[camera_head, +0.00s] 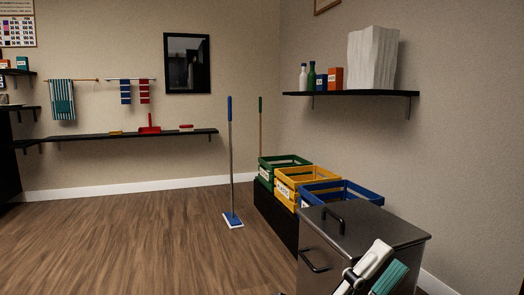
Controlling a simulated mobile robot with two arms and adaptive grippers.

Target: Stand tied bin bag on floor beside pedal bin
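No tied bin bag can be made out in this view. A dark grey lidded box (330,238) stands at the lower right, with one black handle on its lid and one on its front. I cannot tell whether it is the pedal bin; no pedal shows.
Green (268,172), yellow (284,188) and blue (306,198) crates line the right wall. A blue mop (232,219) stands left of them. A wall shelf (350,93) holds bottles and a white crumpled-looking container (372,58). The wooden floor (130,235) at left is clear.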

